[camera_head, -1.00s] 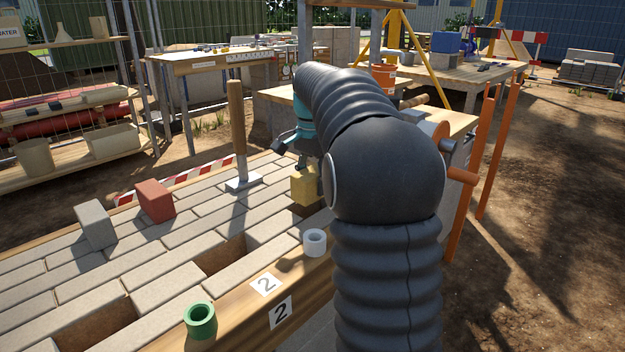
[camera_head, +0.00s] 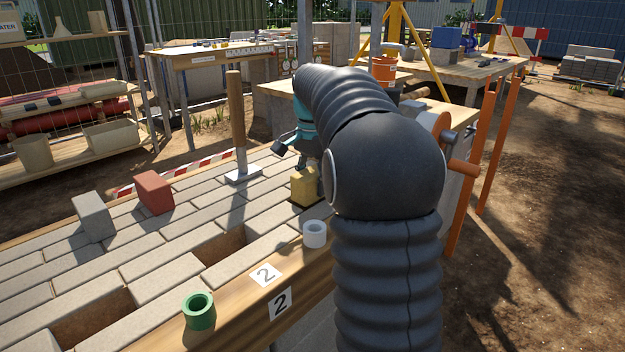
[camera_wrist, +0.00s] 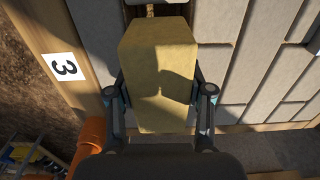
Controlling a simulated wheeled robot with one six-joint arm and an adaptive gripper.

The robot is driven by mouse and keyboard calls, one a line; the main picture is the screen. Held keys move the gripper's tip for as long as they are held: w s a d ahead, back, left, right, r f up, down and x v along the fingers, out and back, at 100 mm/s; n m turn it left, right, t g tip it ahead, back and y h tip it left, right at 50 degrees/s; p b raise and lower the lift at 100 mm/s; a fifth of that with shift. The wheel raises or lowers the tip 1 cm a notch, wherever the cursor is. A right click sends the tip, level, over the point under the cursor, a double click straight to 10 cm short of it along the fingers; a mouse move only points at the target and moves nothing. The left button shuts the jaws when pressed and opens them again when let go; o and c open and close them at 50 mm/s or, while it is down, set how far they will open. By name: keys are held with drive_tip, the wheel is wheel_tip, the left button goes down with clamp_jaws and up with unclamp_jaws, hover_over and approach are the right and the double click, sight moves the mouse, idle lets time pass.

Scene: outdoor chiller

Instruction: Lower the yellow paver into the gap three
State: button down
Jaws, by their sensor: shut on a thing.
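The yellow paver (camera_head: 304,187) is upright between the fingers of my gripper (camera_head: 306,160) at the far right end of the paved bench. In the wrist view the yellow paver (camera_wrist: 157,60) fills the middle, with a finger of my gripper (camera_wrist: 159,90) on each side, shut on it. The number 3 label (camera_wrist: 64,67) is on the wooden edge to its left. A narrow dark strip of a gap (camera_wrist: 150,11) shows past the paver's far end. The paver hides the rest, so I cannot tell whether its base is inside.
A mallet (camera_head: 238,135) stands near the paver. A white ring (camera_head: 315,234) and a green ring (camera_head: 199,311) sit on the wooden edge. Red (camera_head: 155,192) and grey (camera_head: 93,216) blocks stand at left. Two other gaps (camera_head: 222,247) (camera_head: 92,318) are empty.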

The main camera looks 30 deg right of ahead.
sight(313, 171)
drive_tip(key=shift+f+b, duration=0.35)
drive_tip(key=shift+f, duration=0.3)
drive_tip(key=shift+r+p, duration=0.25)
drive_tip(key=shift+p, duration=0.25)
drive_tip(key=shift+c, duration=1.8)
unclamp_jaws()
drive_tip(key=shift+f, duration=0.1)
drive_tip(key=shift+c, duration=0.4)
wheel_tip(313, 171, up, 8)
drive_tip(key=p, duration=0.8)
